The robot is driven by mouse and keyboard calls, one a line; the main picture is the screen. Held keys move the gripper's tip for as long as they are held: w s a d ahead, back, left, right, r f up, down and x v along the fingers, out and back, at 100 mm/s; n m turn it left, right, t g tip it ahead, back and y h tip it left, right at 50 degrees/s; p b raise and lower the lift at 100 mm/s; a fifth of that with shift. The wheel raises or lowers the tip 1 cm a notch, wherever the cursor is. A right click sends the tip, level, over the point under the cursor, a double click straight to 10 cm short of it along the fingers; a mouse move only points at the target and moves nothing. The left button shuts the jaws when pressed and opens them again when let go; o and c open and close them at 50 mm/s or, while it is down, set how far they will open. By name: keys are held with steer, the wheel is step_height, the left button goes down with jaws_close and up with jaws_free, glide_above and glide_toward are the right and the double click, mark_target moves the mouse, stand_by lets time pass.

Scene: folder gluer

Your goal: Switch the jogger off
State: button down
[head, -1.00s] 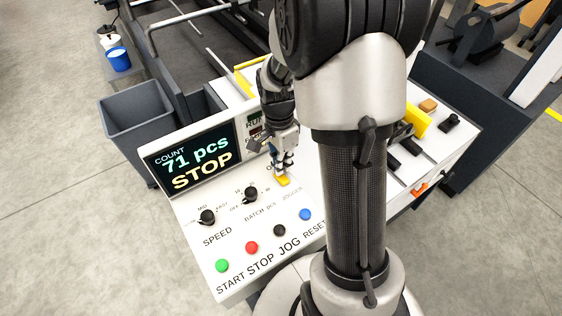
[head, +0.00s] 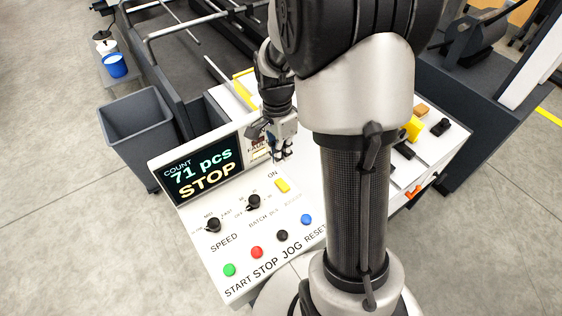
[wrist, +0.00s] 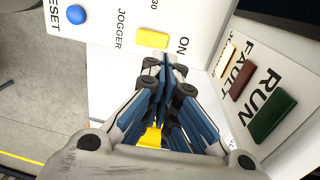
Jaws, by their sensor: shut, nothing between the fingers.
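The jogger switch is a yellow rocker (head: 282,185) on the white sloped control panel, with ON printed beyond it and a faint JOGGER label on its near side. It also shows in the wrist view as a yellow block (wrist: 152,39) between the words JOGGER and ON. Which way the rocker is tilted is too small to tell. My gripper (head: 281,159) is shut and empty. It is beyond the switch, on the ON side, and apart from it. In the wrist view the closed fingertips (wrist: 167,65) are just below the switch.
The display (head: 205,172) reads 71 pcs STOP. Black SPEED (head: 212,224) and BATCH (head: 253,202) knobs and green, red, black and blue buttons (head: 306,219) lie on the panel.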

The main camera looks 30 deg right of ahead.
step_height(320, 180, up, 7)
steer(key=w+p, duration=0.1)
steer(key=shift+d+f, duration=0.15)
steer(key=shift+f, duration=0.05)
stand_by(0.4)
